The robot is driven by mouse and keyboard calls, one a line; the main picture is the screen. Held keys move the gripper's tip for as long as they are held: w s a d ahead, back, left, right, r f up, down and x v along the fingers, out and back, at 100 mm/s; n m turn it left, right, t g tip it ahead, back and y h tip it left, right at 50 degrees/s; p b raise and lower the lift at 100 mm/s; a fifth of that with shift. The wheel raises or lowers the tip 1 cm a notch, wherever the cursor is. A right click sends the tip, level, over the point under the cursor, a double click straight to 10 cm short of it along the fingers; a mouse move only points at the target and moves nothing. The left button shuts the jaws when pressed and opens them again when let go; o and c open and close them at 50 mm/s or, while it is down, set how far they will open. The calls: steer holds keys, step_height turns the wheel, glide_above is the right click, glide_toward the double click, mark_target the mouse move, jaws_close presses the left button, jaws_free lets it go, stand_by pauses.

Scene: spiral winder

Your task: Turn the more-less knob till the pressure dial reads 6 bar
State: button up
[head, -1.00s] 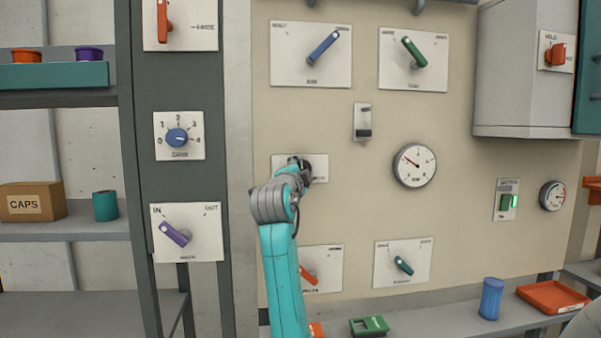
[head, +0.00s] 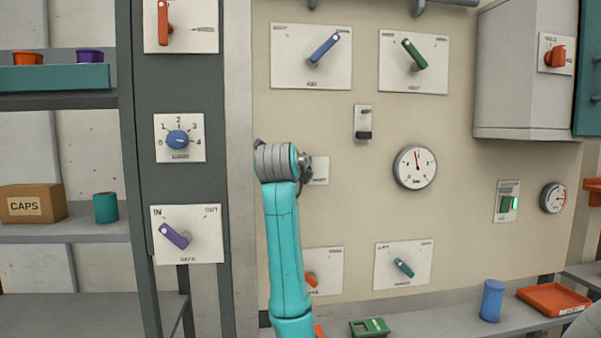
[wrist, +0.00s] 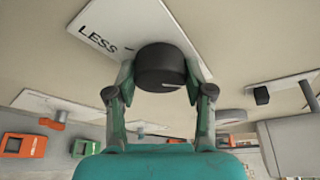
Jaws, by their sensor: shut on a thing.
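The more-less knob (wrist: 160,66) is a round black knob on a white plate (wrist: 112,28) marked LESS in the wrist view. My gripper (wrist: 161,84) has one finger on each side of the knob and is shut on it. In the head view the plate (head: 320,170) shows only at its right end, and my arm hides the knob. The pressure dial (head: 415,167) is a round white gauge to the right of the knob. Its needle points almost straight up, slightly left. Its figures are too small to read.
A black slide switch (head: 363,123) sits above and between the knob and the dial. A plate with an orange lever (head: 325,265) is below my wrist, and one with a teal lever (head: 403,266) is to its right.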

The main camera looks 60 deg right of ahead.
steer(key=shift+m+y, duration=0.5)
steer(key=shift+m, duration=0.5)
steer(key=shift+t, duration=0.3)
steer(key=o, duration=1.2)
steer(key=shift+c, duration=0.2)
steer(key=v, duration=1.2)
steer(key=shift+d+r, duration=0.1)
